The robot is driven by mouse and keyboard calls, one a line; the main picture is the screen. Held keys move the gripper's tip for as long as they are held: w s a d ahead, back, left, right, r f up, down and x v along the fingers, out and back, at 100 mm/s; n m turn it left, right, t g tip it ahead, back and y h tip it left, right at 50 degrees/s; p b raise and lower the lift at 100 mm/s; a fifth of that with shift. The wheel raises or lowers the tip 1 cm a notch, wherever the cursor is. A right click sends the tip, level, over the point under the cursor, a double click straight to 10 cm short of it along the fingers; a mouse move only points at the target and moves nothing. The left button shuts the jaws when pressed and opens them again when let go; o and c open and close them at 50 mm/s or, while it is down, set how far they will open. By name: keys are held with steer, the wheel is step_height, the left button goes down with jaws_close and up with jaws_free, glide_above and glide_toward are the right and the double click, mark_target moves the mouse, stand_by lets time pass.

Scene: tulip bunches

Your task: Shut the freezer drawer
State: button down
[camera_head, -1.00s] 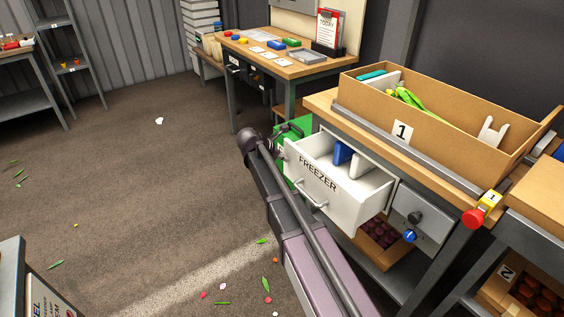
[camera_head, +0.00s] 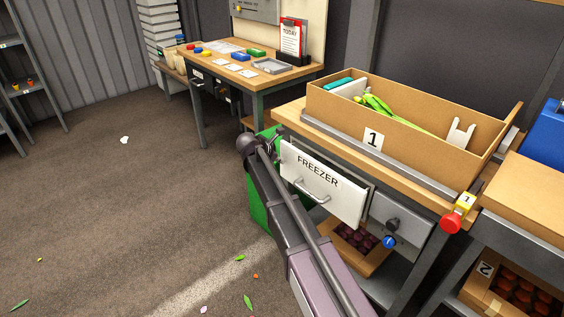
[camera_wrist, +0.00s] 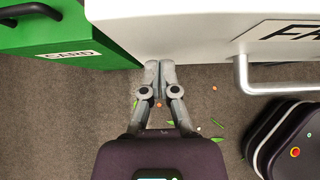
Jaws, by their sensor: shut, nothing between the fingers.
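The white freezer drawer (camera_head: 322,172), labelled FREEZER with a grey bar handle (camera_head: 312,191), sits under the bench; its inside no longer shows in the head view and its front is near the bench frame. I cannot tell whether a small gap is left. In the wrist view the drawer (camera_wrist: 200,28) fills the top, its handle (camera_wrist: 243,75) to the right of my gripper. My gripper (camera_wrist: 160,66) is shut and empty, its fingertips at the drawer's white face; contact is unclear. In the head view my arm hides part of that area.
A green bin (camera_head: 262,205), labelled CARD in the wrist view (camera_wrist: 55,42), stands just left of the drawer. A grey panel with knobs (camera_head: 402,220) is on its right. A cardboard box (camera_head: 420,120) stands on the bench above. The floor to the left is mostly clear.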

steer(key=shift+a, duration=0.25)
steer(key=shift+s, duration=0.1)
steer(key=s+a+f+p+v, duration=0.1)
steer(key=f+p+v, duration=0.1)
steer(key=p+v, duration=0.5)
steer(key=shift+v, duration=3.1)
steer(key=shift+s+a+f, duration=0.1)
steer(key=shift+f, duration=0.05)
